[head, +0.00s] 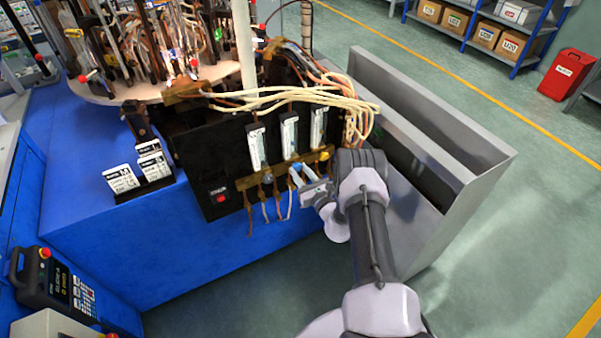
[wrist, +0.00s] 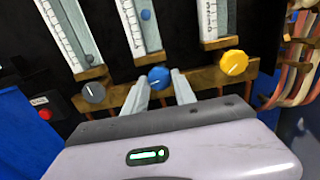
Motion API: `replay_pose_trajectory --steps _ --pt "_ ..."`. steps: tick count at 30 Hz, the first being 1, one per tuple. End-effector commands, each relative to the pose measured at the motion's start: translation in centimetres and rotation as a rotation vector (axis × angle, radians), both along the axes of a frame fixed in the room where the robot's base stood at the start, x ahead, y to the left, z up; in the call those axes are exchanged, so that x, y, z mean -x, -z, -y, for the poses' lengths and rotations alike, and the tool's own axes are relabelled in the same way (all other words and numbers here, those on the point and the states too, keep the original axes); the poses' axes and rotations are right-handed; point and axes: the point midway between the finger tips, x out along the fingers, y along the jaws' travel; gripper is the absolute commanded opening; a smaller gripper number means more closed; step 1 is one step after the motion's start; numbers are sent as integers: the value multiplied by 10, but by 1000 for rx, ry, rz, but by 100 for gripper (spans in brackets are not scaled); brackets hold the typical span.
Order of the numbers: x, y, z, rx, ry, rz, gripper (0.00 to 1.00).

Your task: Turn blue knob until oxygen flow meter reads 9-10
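The blue knob (wrist: 158,77) sits on the brown manifold below the middle flow meter (wrist: 138,28), its white mark slightly tilted. A blue float (wrist: 146,14) shows inside that meter's tube; the scale numbers are too small to read. My gripper (wrist: 160,81) is open, with one finger on each side of the blue knob. The fingertips are very close to it; whether they touch it I cannot tell. In the head view my gripper (head: 299,174) is at the panel's lower edge, below the middle meter (head: 289,136).
A grey knob (wrist: 93,91) is left of the blue one and a yellow knob (wrist: 234,62) is right. A red button (wrist: 45,114) is on the black panel. Hoses (wrist: 297,70) hang at right. A grey metal cabinet (head: 440,155) stands right of my arm.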

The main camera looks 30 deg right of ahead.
Motion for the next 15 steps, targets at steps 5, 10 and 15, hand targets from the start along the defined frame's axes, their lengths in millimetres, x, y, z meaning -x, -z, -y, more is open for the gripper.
replay_pose_trajectory --steps 5,10,15 --pt "0 0 0 0 0 0 0" --pt "0 1 0 20 0 0 0" --pt "0 1 0 92 -1 3 0"
